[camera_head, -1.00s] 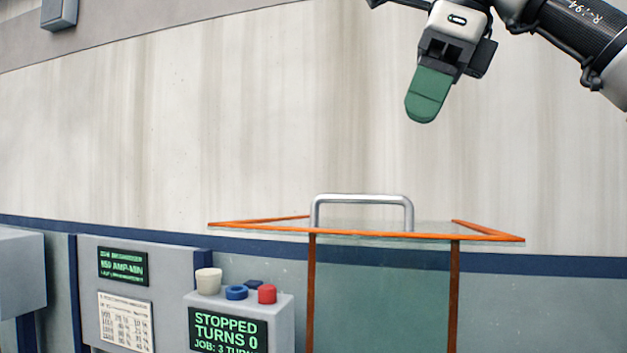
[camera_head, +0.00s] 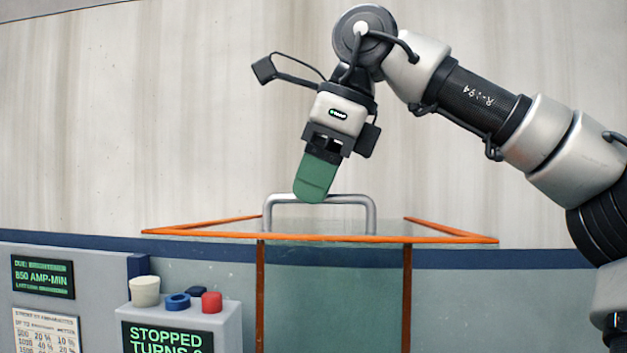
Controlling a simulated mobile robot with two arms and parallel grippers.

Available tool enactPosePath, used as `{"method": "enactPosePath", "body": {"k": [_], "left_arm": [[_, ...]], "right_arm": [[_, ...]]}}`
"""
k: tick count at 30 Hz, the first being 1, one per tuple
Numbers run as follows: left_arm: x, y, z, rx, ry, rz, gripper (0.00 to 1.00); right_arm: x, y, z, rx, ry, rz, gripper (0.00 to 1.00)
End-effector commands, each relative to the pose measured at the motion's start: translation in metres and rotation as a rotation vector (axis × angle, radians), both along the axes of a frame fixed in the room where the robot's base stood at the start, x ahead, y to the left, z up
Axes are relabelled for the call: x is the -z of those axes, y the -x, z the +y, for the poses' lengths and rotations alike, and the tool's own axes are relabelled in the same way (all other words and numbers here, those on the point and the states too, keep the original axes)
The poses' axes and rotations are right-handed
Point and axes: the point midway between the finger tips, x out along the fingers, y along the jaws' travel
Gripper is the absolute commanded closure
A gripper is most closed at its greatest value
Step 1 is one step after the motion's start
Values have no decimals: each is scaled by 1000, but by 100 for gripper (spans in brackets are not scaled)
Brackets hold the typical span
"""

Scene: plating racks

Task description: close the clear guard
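The clear guard (camera_head: 335,228) is a transparent panel with orange edges, seen nearly edge-on in the head view. A silver bar handle (camera_head: 372,212) stands up from it. My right gripper (camera_head: 315,186) points down at the handle's top bar, with its green finger overlapping the bar's left part. I cannot tell whether it touches the bar. Only one finger face shows, so its opening is hidden. My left gripper is not in view.
A grey control box (camera_head: 232,325) stands at lower left with a display reading STOPPED. Cream (camera_head: 145,291), blue (camera_head: 177,301) and red (camera_head: 211,302) buttons sit on top. Panels with text stand further left. The space above the guard is clear except for my arm.

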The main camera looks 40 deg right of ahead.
Motion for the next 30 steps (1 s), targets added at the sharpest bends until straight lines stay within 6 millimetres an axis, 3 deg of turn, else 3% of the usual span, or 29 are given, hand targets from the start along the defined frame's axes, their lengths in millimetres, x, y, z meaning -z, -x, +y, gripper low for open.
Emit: {"method": "enactPosePath", "body": {"k": [4,10,17,18,30], "left_arm": [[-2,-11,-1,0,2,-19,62],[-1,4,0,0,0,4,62],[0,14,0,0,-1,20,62],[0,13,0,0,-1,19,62],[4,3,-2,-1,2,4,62]], "right_arm": [[4,-1,1,-1,-1,-2,62],[4,-1,1,-1,-1,-2,63],[4,-1,1,0,-1,-2,99],[4,-1,1,0,-1,-2,100],[8,-1,-3,1,8,-10,100]]}}
